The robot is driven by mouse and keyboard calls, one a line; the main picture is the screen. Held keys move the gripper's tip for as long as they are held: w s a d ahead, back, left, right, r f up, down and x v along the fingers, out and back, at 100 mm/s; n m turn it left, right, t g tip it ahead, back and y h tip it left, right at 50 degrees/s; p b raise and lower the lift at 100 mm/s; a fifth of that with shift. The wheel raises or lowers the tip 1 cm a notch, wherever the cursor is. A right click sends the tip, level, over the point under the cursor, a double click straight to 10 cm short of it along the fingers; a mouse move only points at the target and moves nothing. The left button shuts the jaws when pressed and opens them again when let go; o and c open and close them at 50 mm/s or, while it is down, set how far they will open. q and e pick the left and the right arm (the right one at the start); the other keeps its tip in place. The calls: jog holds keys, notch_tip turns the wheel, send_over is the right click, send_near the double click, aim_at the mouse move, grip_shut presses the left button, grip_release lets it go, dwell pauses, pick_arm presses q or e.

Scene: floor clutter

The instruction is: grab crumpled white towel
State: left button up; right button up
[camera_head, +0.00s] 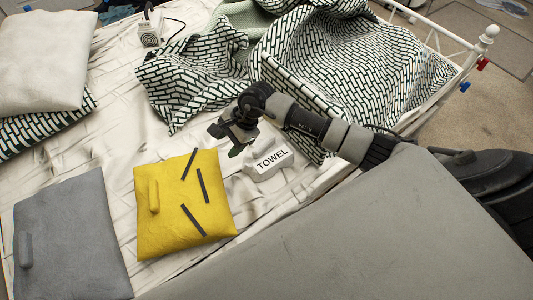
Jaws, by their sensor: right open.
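A small white bundle marked TOWEL (268,162) lies on the white bed sheet, near the bed's front side. My right gripper (226,141) is open and empty, just left of and above the towel in the picture. It looks apart from the towel; its height over the bed is hard to judge. My left gripper is not in view.
A yellow cushion (165,228) with dark strips lies left of the towel, and a grey cushion (75,245) lies farther left. A rumpled patterned blanket (350,65) covers the bed behind my right arm. The white bed frame (455,70) stands at the right.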

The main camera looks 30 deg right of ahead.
aim_at(262, 144)
jog(key=d+h, duration=0.2)
jog(key=d, duration=0.1)
jog(key=w+d+n+g+h, duration=0.1)
jog(key=d+h, duration=0.1)
jog(key=d, duration=0.2)
jog(key=d+f+h, duration=0.1)
jog(key=d, duration=0.2)
jog(key=shift+w+d+n+g+h, duration=0.15)
jog(key=shift+d+n+g+h, duration=0.15)
jog(key=shift+h, duration=0.1)
notch_tip(262, 144, down, 5)
jog(key=shift+r, duration=0.2)
jog(key=shift+d+f, duration=0.1)
jog(key=shift+f, duration=2.8)
jog(key=shift+f+b, duration=0.1)
jog(key=shift+b, duration=0.25)
jog(key=c, duration=1)
